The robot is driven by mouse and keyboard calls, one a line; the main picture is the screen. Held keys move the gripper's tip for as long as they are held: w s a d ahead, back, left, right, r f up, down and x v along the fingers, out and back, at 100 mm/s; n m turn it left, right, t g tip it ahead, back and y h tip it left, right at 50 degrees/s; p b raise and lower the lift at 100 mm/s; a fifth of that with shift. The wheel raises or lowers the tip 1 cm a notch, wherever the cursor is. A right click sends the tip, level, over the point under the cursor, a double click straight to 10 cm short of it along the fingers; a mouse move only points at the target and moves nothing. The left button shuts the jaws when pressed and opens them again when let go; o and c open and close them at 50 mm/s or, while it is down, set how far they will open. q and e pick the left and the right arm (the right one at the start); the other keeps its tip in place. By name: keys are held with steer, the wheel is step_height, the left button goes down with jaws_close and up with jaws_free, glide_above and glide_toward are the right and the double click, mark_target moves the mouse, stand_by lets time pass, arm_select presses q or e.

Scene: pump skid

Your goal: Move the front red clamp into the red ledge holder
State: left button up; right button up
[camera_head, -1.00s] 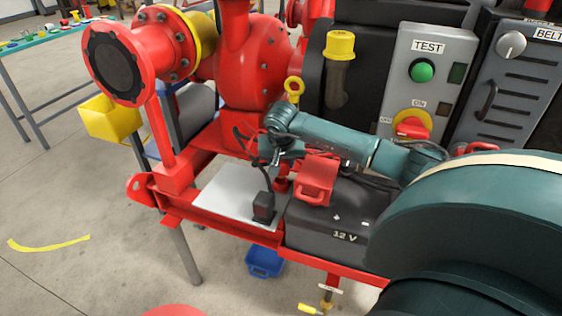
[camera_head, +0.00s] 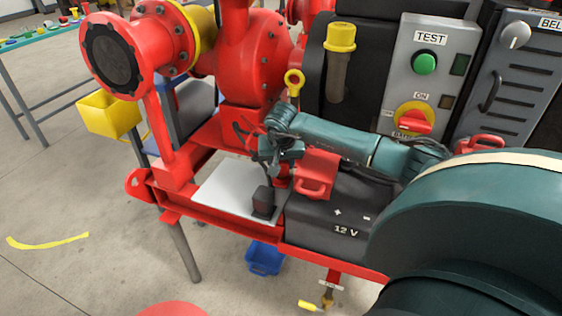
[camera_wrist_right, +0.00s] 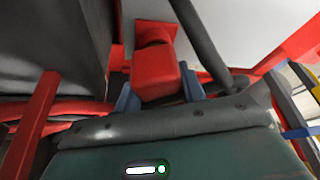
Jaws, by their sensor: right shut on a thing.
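My right gripper (camera_head: 280,158) is over the back right part of the pale ledge plate (camera_head: 225,190), beside the battery. In the right wrist view a red block (camera_wrist_right: 155,76), which looks like the red clamp, sits between its two blue-grey fingertips (camera_wrist_right: 158,95), and the gripper is shut on it. A black upright block (camera_head: 264,202) stands on the plate's front right corner. My left gripper is not in view.
The battery (camera_head: 335,220) with a red handled cover (camera_head: 316,174) is right of the gripper. A second red handled piece (camera_head: 480,143) is farther right. The plate's left half is clear.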

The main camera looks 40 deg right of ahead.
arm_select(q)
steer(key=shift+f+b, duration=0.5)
arm_select(e)
steer(key=shift+f, duration=0.65)
steer(key=o, duration=1.2)
steer(key=shift+o, duration=0.2)
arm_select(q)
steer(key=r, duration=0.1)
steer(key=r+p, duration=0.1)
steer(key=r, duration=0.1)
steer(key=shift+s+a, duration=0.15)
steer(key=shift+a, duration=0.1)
arm_select(e)
steer(key=v, duration=1.3)
steer(key=shift+r, duration=0.15)
